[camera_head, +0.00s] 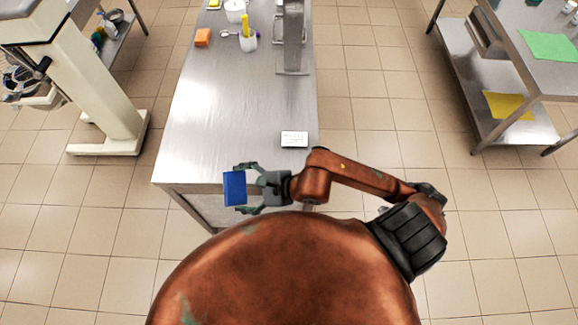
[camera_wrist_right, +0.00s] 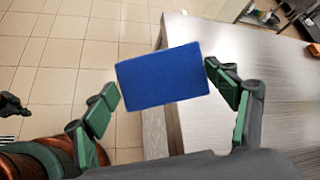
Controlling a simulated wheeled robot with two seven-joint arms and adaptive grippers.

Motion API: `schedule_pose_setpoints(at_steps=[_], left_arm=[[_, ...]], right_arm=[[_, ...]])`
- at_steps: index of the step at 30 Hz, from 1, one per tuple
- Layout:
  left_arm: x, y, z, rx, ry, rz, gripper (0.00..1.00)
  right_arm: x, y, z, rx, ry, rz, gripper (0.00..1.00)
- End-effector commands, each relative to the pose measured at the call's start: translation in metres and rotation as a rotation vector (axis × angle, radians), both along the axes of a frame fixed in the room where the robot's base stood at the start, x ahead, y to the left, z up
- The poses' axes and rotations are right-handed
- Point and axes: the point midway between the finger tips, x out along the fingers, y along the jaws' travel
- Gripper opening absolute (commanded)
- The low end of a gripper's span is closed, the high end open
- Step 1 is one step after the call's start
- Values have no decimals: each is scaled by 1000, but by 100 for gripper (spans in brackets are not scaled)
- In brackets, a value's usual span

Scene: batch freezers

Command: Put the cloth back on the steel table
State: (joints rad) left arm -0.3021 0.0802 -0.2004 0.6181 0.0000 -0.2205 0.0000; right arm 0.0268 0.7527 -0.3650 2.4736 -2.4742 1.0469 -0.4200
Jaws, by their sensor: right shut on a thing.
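The cloth (camera_head: 234,188) is a flat blue rectangle. My right gripper (camera_head: 238,187) is shut on it, with one finger at each of two opposite sides. In the right wrist view the cloth (camera_wrist_right: 162,78) fills the space between the green finger pads. The steel table (camera_head: 215,125) lies beyond and under it, and the cloth overlaps the table's near edge in the head view. In the wrist view the table top (camera_wrist_right: 255,75) is to the right of the cloth. The exact height of the cloth above the table cannot be told. My left gripper does not show clearly in either view.
A white label card (camera_head: 294,139) lies near the table's right edge. An orange block (camera_head: 203,37), a white cup (camera_head: 248,42) with a yellow item and a steel stand (camera_head: 291,50) are farther back. The table's near left part is bare. A cream machine (camera_head: 85,75) stands left.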

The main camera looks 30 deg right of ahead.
Motion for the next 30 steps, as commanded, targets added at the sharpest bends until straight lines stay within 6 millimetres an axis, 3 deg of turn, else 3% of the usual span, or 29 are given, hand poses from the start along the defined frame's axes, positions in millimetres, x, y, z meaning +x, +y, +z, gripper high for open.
schedule_pose_setpoints(at_steps=[14, 20, 30], left_arm=[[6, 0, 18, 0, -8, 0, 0], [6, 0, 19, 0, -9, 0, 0], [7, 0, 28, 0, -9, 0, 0]], right_arm=[[-30, -26, -10, -100, 271, -138, 60], [-34, -32, -13, -103, 310, -166, 60], [-45, -62, -15, -131, 429, -274, 60]])
